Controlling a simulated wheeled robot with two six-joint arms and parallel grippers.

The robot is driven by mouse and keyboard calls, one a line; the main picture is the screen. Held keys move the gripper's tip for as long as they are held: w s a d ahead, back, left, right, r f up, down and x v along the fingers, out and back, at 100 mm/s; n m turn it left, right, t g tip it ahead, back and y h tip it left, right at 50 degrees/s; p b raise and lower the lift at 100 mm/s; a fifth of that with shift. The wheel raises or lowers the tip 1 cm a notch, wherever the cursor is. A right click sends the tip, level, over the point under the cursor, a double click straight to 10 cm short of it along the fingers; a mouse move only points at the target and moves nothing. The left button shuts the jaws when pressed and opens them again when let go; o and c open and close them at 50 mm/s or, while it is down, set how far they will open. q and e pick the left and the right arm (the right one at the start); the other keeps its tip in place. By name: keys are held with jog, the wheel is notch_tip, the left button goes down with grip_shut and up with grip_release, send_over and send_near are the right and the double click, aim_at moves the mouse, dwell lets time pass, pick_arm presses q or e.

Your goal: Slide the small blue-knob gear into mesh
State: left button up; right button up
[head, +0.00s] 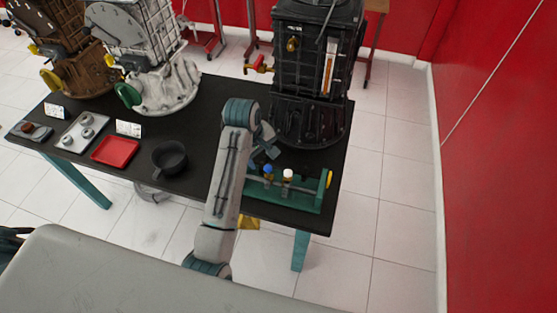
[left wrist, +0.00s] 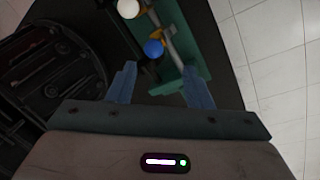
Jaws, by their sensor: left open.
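The blue knob (head: 267,169) of the small gear stands up on the green gear stand (head: 300,197) at the table's right front corner. A white knob (head: 288,174) stands to its right. In the left wrist view the blue knob (left wrist: 153,48) lies just beyond and between the fingertips of my left gripper (left wrist: 160,75), and the white knob (left wrist: 128,8) is farther off at the top edge. My left gripper is open and empty, apart from the knob. In the head view its fingers are partly hidden by my arm. The gear teeth are too small to judge meshing. My right gripper is out of view.
A tall black engine (head: 312,70) stands close behind the stand. A yellow disc (head: 329,179) is at the stand's right end. A black bowl (head: 170,158), a red tray (head: 116,151) and a pale tray (head: 82,132) lie left on the dark table.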

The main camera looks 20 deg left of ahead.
aim_at(267, 166)
pick_arm(q)
jog(key=f+p, duration=0.1)
jog(key=f, duration=0.1)
jog(key=w+d+f+p, duration=0.1)
jog(key=f, duration=0.2)
jog(key=f+p, duration=0.1)
jog(key=f, duration=0.1)
jog(key=shift+w+d+f, duration=0.15)
jog(key=shift+w+d, duration=0.05)
jog(key=shift+w, duration=0.2)
jog(key=shift+w+d+f, duration=0.1)
jog(key=shift+f, duration=0.5)
jog(key=c, duration=1)
grip_shut()
